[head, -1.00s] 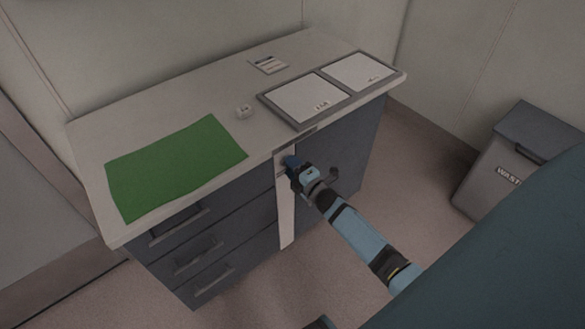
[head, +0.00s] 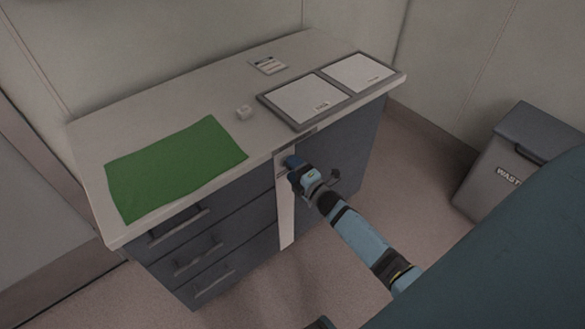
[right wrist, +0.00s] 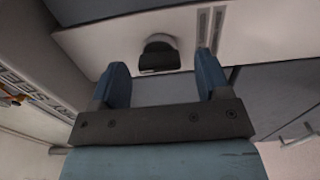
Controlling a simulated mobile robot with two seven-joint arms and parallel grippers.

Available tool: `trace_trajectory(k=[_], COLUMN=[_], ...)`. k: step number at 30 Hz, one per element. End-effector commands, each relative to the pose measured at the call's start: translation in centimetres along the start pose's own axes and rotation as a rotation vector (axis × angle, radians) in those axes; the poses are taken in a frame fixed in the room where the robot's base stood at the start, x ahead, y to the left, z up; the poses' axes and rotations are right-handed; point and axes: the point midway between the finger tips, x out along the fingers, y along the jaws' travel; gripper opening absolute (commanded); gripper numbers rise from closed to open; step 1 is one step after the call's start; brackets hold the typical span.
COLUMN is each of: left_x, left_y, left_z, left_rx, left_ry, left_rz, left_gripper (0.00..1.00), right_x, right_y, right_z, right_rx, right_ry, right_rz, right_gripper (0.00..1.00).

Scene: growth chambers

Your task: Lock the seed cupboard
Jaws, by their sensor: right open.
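The seed cupboard is the dark blue-grey door (head: 350,150) at the right of the cabinet, beside a pale upright strip (head: 287,215). My right gripper (head: 292,163) is at the upper part of this strip in the head view and hides what lies behind it. In the right wrist view, a dark round knob (right wrist: 160,54) sits on the pale strip (right wrist: 95,45). My open right gripper (right wrist: 163,75) has one blue finger on each side of the knob's line, with nothing held. I cannot tell whether the fingertips touch anything. My left gripper is out of view.
Several drawers with bar handles (head: 198,255) are left of the strip. A waste bin (head: 510,160) stands at the right.

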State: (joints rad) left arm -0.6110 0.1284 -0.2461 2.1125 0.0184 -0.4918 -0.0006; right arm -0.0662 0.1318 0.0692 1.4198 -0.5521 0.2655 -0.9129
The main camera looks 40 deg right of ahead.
Motion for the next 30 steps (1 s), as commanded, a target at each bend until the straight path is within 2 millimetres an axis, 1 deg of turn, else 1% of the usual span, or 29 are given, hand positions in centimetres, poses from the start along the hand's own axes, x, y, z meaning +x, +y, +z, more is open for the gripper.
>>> trace_trajectory(k=[5,12,15,18,21,24,30], left_x=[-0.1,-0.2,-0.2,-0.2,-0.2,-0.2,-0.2], left_y=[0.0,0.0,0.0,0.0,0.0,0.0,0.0], left_z=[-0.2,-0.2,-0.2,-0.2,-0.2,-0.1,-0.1], left_rx=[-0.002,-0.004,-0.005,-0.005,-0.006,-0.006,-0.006], left_ry=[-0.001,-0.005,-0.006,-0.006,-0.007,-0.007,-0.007], left_rz=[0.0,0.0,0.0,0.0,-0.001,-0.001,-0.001], left_gripper=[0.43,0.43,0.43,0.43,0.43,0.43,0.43], right_x=[-3.4,-8.9,-10.8,-12.1,-12.8,-13.2,-13.2], right_y=[-0.1,-0.1,0.0,-0.1,0.0,0.0,0.0], right_z=[0.0,0.0,-0.1,-0.1,0.0,0.0,0.0], right_rx=[0.001,0.001,0.001,0.0,0.0,0.0,0.0], right_ry=[-0.001,-0.001,0.0,-0.001,-0.001,0.0,0.0], right_rz=[-0.004,-0.004,-0.003,-0.002,-0.001,-0.001,-0.001], right_gripper=[0.7,0.7,0.7,0.7,0.7,0.7,0.7])
